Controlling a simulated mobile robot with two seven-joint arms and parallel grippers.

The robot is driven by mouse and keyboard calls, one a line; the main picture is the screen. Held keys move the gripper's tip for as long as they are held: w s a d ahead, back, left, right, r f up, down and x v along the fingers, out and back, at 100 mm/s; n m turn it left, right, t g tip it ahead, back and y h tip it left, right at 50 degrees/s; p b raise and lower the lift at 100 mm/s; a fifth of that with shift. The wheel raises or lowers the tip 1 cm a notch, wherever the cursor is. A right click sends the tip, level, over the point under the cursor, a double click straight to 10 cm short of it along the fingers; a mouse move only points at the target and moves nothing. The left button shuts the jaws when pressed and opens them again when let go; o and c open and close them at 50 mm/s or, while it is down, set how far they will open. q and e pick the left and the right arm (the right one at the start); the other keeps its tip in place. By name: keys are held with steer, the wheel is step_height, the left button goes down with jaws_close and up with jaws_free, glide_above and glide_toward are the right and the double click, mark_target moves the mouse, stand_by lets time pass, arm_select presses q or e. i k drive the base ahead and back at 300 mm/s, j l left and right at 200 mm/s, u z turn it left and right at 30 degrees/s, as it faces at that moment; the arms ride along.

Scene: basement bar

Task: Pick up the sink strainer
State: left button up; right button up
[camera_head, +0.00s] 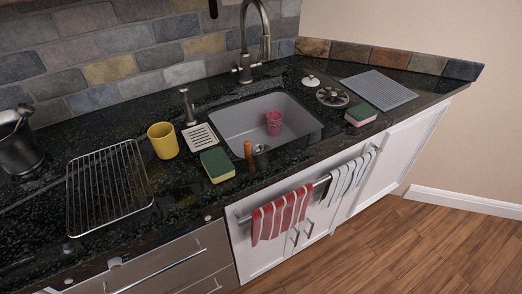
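A round metal disc with dark openings (332,97) lies flat on the black counter to the right of the sink; it looks like the sink strainer. A small white round piece with a knob (310,80) lies just behind it to the left, apart from it. The grey sink (240,118) is set into the counter and holds a pink cup (273,123). A small round metal drain part (260,149) shows near the sink's front edge, partly hidden by the rim. Neither of my grippers is in view.
A grey ribbed mat (378,90) and a green-and-pink sponge (361,115) lie near the disc. The tall faucet (247,45) stands behind the sink. Left are a yellow cup (163,140), another sponge (217,165) and a wire rack (108,187). Towels (281,214) hang in front.

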mark_target(260, 146)
steer(key=i+l, duration=0.15)
steer(key=l, duration=0.25)
steer(key=i+l+u, duration=0.1)
steer(key=l, duration=0.3)
steer(key=i+l, duration=0.15)
steer(key=l, duration=0.3)
steer(key=i+l+u, duration=0.1)
steer(key=l, duration=0.3)
steer(key=i+l, duration=0.15)
steer(key=l, duration=0.3)
steer(key=i+l+u, duration=0.2)
steer(key=i+l, duration=0.2)
steer(key=i, duration=0.2)
steer(key=k+z, duration=0.1)
steer(key=k, duration=0.2)
steer(key=k+l, duration=0.25)
steer(key=l, duration=0.2)
steer(key=i+j+u, duration=0.1)
steer(key=j, duration=0.2)
steer(key=i+j+u, duration=0.1)
steer(key=i+j, duration=0.1)
steer(key=j, duration=0.1)
